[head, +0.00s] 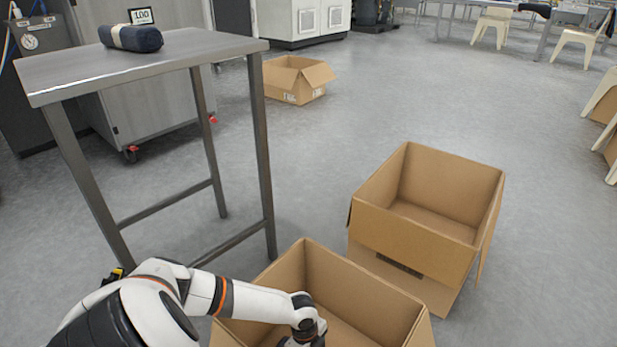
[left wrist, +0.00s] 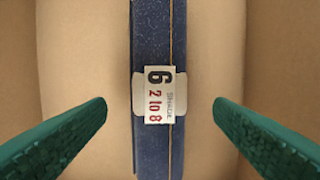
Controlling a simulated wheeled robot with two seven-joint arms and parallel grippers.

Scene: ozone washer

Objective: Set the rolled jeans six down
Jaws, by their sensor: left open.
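The rolled jeans six (left wrist: 150,35), dark blue with a white tag marked with a 6, show in the left wrist view as an upright band against tan cardboard-coloured surfaces. My left gripper (left wrist: 160,104) has its green fingers spread wide, one on each side of the roll, touching neither side. In the head view my left arm reaches into the near cardboard box (head: 370,290), with its wrist (head: 308,325) low inside; the jeans six are hidden there. My right gripper is not in view.
A metal table (head: 190,52) at the left bears another dark rolled jeans (head: 131,37) and a sign reading 100 (head: 141,16). A second open, empty box (head: 425,210) stands behind the near one. A smaller box (head: 296,80) sits farther back. Open grey floor lies between.

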